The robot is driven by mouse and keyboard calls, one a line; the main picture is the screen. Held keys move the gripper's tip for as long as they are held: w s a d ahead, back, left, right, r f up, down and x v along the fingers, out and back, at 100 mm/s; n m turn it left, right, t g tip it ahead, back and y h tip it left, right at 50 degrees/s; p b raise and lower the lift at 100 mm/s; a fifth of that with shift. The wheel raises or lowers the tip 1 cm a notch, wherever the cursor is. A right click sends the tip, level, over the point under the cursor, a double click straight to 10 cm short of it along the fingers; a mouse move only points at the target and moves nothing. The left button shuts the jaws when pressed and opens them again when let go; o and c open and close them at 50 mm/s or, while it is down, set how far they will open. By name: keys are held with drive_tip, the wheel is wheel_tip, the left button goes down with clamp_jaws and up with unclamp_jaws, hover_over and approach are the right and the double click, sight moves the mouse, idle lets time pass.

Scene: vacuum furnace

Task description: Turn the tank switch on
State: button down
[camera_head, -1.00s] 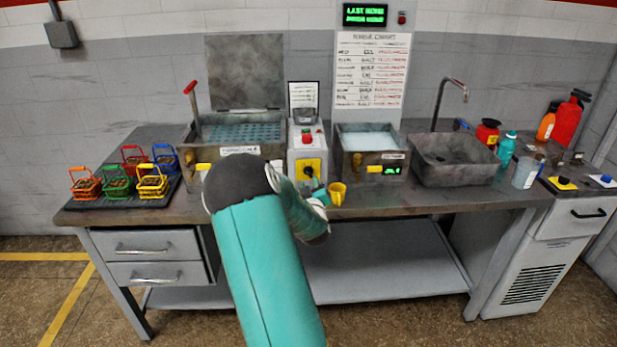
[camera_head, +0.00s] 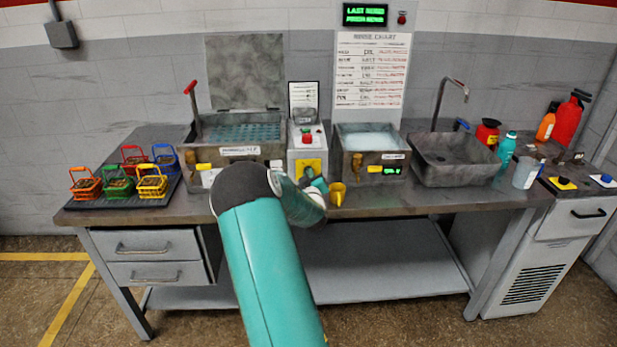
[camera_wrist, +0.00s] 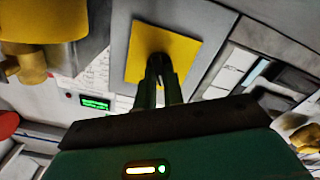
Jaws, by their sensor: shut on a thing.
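The control box (camera_head: 305,142) stands on the bench between the two tanks, with a red button on top. On its front is a yellow plate (camera_head: 312,164), which also shows in the wrist view (camera_wrist: 185,48). The dark tank switch knob (camera_wrist: 158,42) sits in the middle of this plate. My gripper (camera_wrist: 160,65) is at the plate with its fingers closed on the knob. In the head view, my gripper (camera_head: 316,184) hides most of the knob, so I cannot read its exact angle.
The left tank (camera_head: 240,150) and right tank (camera_head: 375,172) flank the box. Several coloured baskets (camera_head: 118,187) sit on the left, and a sink (camera_head: 455,172) on the right.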

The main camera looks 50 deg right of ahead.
drive_tip(key=shift+m, duration=0.4)
drive_tip(key=m, duration=0.5)
drive_tip(key=shift+s, duration=0.1)
drive_tip(key=m, duration=0.6)
drive_tip(key=shift+d, duration=0.1)
idle(0.5)
drive_tip(key=c, duration=1.5)
unclamp_jaws()
drive_tip(key=shift+s, duration=0.1)
drive_tip(key=v, duration=1.3)
drive_tip(key=shift+s+a, duration=0.25)
drive_tip(key=shift+a, duration=0.1)
